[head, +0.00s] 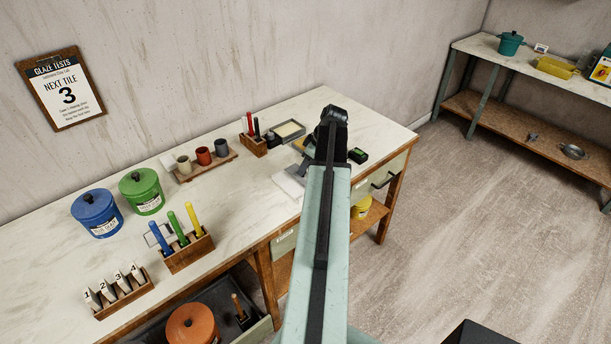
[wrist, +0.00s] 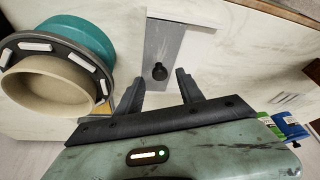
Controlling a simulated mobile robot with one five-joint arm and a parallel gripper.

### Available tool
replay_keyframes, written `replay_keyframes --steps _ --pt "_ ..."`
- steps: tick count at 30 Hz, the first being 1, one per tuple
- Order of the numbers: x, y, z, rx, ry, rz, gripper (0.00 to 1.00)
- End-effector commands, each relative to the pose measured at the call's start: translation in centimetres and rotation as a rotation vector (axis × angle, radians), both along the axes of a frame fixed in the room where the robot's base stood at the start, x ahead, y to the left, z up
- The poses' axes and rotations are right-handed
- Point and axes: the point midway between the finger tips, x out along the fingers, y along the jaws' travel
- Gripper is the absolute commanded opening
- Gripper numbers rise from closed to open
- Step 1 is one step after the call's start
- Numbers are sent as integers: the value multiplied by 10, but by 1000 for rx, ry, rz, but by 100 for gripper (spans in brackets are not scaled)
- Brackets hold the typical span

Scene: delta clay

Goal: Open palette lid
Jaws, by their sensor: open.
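The palette shows in the wrist view as a pale box (wrist: 190,10) with a flat grey lid (wrist: 163,42). A round dark knob (wrist: 160,72) stands on the lid. My gripper (wrist: 159,77) is open, with one finger on each side of the knob and a visible gap on both sides. I cannot tell the height of the fingertips above the lid. In the head view a pale flat piece (head: 289,183) and a grey piece beside it show on the worktop, partly hidden by my arm. The fingertips are hidden there.
In the wrist view a teal and beige round vessel (wrist: 55,85) is close on the left. In the head view a small black-and-green box (head: 357,155) lies right of my arm. A wooden cup holder (head: 205,164) and a pen block (head: 252,143) stand left.

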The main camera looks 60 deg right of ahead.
Motion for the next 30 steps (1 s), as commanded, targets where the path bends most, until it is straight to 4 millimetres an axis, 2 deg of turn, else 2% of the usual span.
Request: replay_keyframes --steps 1,3,11,16,30 --pt "3 0 -15 0 0 1 45" --pt "6 0 -19 0 0 0 45" --pt "7 0 -17 0 0 -1 45" --pt "6 0 -17 1 0 -2 0" --pt "6 -1 -17 0 0 -3 0"
